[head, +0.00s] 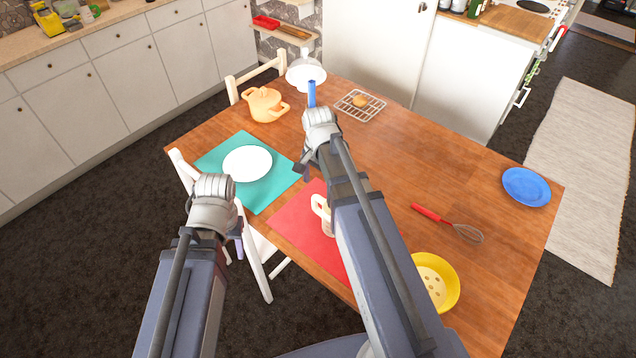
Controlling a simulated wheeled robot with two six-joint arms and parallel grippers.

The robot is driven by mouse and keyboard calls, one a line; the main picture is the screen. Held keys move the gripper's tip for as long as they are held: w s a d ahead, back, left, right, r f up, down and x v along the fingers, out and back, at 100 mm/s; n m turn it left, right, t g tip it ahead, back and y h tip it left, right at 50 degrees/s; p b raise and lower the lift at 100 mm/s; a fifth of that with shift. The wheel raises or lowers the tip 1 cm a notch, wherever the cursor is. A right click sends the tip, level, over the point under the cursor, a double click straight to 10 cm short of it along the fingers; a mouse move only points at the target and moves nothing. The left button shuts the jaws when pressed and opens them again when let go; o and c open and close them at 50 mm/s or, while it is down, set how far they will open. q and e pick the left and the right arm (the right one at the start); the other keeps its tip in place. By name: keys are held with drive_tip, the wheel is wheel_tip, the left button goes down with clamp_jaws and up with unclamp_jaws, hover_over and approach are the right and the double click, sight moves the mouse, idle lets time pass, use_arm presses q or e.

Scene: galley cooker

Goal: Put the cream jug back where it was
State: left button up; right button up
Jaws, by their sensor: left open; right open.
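A cream jug (327,218) with its handle to the left stands on the red mat (295,222). My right arm hides its right side. My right gripper (303,171) is mostly hidden behind its own wrist, over the table between the teal mat and the red mat; it is open and apart from the jug. My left gripper (238,240) is open beside the near left table edge, by a white chair, left of the jug and partly hidden by its wrist.
A white plate (247,163) lies on the teal mat (218,152). An orange pot (265,104), wire rack (352,111), blue plate (526,187), red-handled whisk (430,213) and yellow dish (448,268) stand around.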

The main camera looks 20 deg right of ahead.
drive_tip(key=s+a+n+h, duration=0.1)
drive_tip(key=s+a+n, duration=1.1)
drive_tip(key=a+n, duration=0.3)
drive_tip(key=shift+s+n, duration=0.4)
drive_tip(key=shift+a, duration=0.1)
